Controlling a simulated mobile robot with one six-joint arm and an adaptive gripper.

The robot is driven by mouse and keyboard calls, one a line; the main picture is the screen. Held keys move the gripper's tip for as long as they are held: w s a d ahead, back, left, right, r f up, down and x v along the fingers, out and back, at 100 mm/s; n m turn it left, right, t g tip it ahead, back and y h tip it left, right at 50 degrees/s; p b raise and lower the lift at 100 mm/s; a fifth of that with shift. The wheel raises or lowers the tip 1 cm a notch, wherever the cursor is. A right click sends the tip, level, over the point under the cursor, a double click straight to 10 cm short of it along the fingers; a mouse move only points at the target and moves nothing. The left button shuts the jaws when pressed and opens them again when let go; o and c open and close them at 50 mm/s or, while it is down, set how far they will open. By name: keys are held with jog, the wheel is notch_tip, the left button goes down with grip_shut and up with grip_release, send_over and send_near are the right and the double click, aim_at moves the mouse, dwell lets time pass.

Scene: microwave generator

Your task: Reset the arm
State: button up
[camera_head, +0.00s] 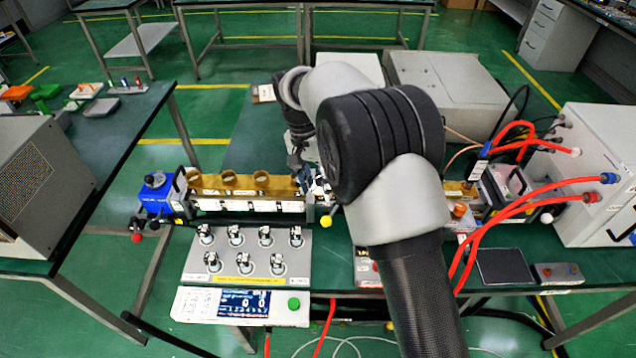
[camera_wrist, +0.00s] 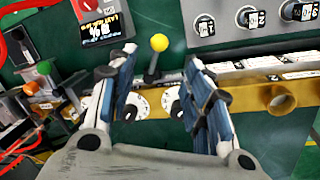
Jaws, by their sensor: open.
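My gripper (camera_wrist: 160,95) is open and empty in the wrist view. Its two fingers stand apart on either side of a lever with a yellow ball knob (camera_wrist: 158,43). I cannot tell whether the fingers touch anything. In the head view my arm (camera_head: 400,200) reaches up over the bench and bends down toward the brass waveguide (camera_head: 250,184). The gripper is mostly hidden behind the arm there. White dials (camera_wrist: 137,106) show between the fingers in the wrist view. The yellow knob also shows in the head view (camera_head: 326,222).
A grey panel with several knobs (camera_head: 272,250) and a display unit (camera_head: 242,306) stand at the front. Red cables (camera_head: 530,200) run to a white cabinet (camera_head: 606,170) at the right. A grey instrument box (camera_head: 450,90) stands behind the arm. A blue block (camera_head: 156,192) sits at the waveguide's left end.

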jog(key=s+d+r+n+t+y, duration=0.1)
jog(key=s+d+r, duration=0.5)
jog(key=r, duration=0.2)
jog(key=s+d+r+n+t+y, duration=0.1)
jog(key=s+d+r, duration=0.6)
jog(key=r, duration=0.2)
jog(key=s+d+f+n+t, duration=0.1)
jog(key=s+d, duration=0.2)
jog(key=s, duration=0.6)
jog(key=s+d+f+n+t, duration=0.1)
jog(key=s+d+t, duration=0.1)
jog(key=s, duration=0.7)
jog(key=shift+s+d+n, duration=0.2)
jog(key=shift+d+n, duration=0.1)
jog(key=shift+d, duration=0.35)
